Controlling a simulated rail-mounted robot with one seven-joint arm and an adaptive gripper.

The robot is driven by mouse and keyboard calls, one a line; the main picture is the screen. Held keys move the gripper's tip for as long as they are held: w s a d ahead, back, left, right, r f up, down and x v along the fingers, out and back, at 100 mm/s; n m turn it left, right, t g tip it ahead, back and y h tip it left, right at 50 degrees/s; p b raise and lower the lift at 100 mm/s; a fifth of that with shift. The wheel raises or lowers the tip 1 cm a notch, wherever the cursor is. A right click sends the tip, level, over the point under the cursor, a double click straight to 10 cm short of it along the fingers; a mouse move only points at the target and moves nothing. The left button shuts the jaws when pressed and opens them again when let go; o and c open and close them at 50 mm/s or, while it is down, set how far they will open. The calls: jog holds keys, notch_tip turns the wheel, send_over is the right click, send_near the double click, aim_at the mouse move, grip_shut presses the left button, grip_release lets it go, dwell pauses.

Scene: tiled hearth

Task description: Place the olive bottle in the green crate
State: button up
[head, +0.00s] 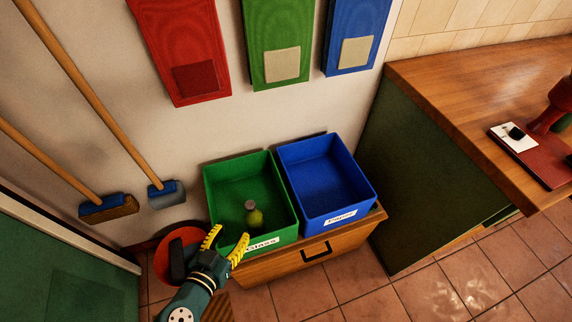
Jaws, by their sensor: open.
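The olive bottle (255,218) is inside the green crate (222,179), near the middle of it, with its greyish cap toward the back. I cannot tell whether it stands upright or leans. My gripper (231,234) has yellow fingers, is open and is at the crate's front left edge. Its fingers are spread apart with nothing between them, and the bottle is just beyond them to the upper right. The crate has a white label on its front, partly hidden by a finger.
An empty blue crate (326,177) stands beside the green one on a wooden drawer unit (285,265). A red bin (166,259) is at left, partly behind my arm. Two brooms lean on the wall. A wooden counter (450,85) with a red board is at right.

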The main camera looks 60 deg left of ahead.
jog(key=w+d+r+m+t+h, duration=0.25)
jog(key=w+d+r, duration=0.35)
jog(key=w+r, duration=0.3)
jog(key=w+d+r+m+t+h, duration=0.1)
jog(key=w+d+r+m+t, duration=0.1)
jog(key=w+d+r+m, duration=0.55)
jog(key=w+d+r+n+t+h, duration=0.2)
jog(key=d+r+t+h, duration=0.3)
jog(key=d+r, duration=1.9)
notch_tip(320, 180, up, 2)
jog(key=shift+w+r+t, duration=0.15)
jog(key=shift+w+t, duration=0.05)
jog(key=shift+t, duration=0.75)
